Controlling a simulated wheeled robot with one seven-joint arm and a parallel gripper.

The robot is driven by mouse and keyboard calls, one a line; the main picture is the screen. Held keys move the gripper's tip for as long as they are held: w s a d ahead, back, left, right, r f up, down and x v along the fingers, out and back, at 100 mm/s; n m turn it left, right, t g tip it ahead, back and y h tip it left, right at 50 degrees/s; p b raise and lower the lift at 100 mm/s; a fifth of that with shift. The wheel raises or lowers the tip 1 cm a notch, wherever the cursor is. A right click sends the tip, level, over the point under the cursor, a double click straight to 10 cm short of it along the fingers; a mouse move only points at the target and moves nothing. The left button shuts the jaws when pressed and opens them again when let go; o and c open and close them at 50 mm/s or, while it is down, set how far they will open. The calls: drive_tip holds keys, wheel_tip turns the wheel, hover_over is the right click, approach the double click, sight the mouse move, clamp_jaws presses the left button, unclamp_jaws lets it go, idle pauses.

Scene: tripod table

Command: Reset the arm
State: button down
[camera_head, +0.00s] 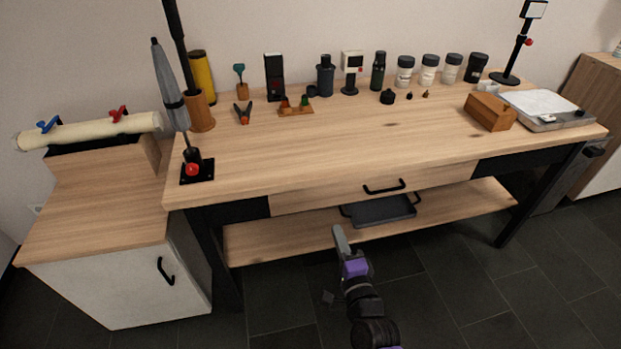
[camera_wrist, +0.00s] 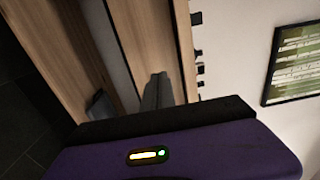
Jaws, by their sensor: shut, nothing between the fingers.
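My gripper (camera_head: 338,232) is in front of the workbench (camera_head: 330,147), at the lower middle of the head view. Its fingers point toward the bench and look closed together, with nothing held. My arm reaches up from the bottom edge of the picture. In the wrist view the shut fingers (camera_wrist: 157,92) show at the middle, above my purple wrist housing. The bench's wooden edge runs past on the left there. Parts of my arm are out of view.
The bench drawer handle (camera_head: 384,187) and a dark tray (camera_head: 383,210) on the lower shelf are close beyond my gripper. A low cabinet (camera_head: 115,285) stands left. Jars, tools and a wooden box (camera_head: 490,111) stand on the bench top. Dark floor (camera_head: 440,300) at right is clear.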

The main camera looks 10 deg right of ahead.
drive_tip(key=s+r+n+g+p, duration=0.1)
drive_tip(key=s+r+n, duration=0.5)
drive_tip(key=s, duration=0.8)
drive_tip(key=s+d+r+n+g+p, duration=0.1)
drive_tip(key=s+r+n+p, duration=0.3)
drive_tip(key=s, duration=1)
drive_tip(key=s+d+r+n+g+p, duration=0.1)
drive_tip(key=s+r+n+p, duration=0.2)
drive_tip(key=s+r+n, duration=0.5)
drive_tip(key=shift+v, duration=3.4)
drive_tip(key=shift+r, duration=0.1)
